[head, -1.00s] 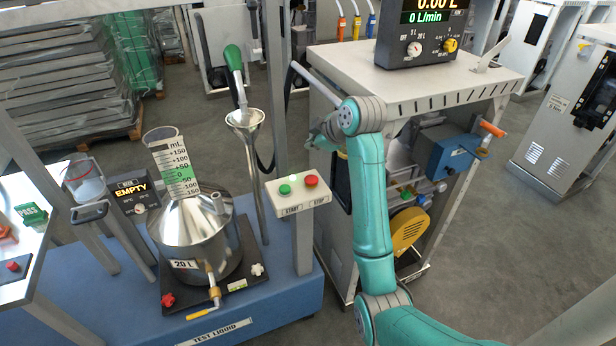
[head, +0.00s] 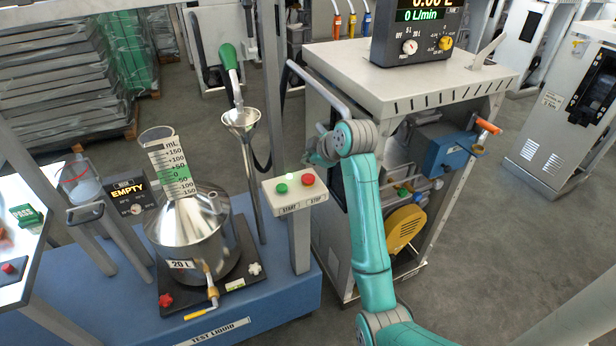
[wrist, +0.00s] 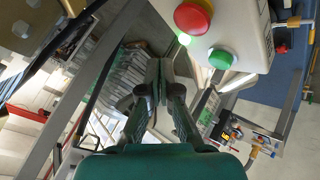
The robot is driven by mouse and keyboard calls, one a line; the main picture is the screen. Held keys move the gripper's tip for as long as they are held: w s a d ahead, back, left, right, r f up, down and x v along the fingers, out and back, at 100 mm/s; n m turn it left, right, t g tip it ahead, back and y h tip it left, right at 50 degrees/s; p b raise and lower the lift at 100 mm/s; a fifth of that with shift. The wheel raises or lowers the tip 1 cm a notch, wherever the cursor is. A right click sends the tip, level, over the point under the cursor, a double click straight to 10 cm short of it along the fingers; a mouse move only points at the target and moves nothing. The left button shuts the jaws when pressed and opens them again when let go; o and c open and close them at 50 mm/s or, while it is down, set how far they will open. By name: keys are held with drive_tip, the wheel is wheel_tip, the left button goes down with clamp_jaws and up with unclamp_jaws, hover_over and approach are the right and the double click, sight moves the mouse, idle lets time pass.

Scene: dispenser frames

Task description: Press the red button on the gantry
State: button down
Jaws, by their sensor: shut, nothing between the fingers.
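The red button (head: 308,180), a round cap, sits on the right of a pale control box (head: 292,203) on a post of the gantry. The green button (head: 280,188) is to its left. In the wrist view the red button (wrist: 192,17) and the green button (wrist: 220,58) show large at the upper right on the white box. My gripper (wrist: 158,68) is shut and empty, pointing past the box with its tips left of and below the red button, apart from it. In the head view my gripper is mostly hidden behind my wrist, just right of and beyond the box.
A dispenser cabinet (head: 410,85) with a display stands close behind and right of my arm. A funnel (head: 240,122) with a green-handled nozzle (head: 229,58) is left of the post. A steel 20 L vessel (head: 190,240) stands on the blue base (head: 262,300).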

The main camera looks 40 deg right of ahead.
sight(309, 178)
drive_tip(key=shift+f, duration=1.5)
drive_tip(key=shift+f, duration=0.15)
drive_tip(key=shift+f, duration=0.25)
drive_tip(key=shift+f, duration=0.5)
idle(1.0)
drive_tip(key=shift+r, duration=0.9)
drive_tip(key=shift+r, duration=2.5)
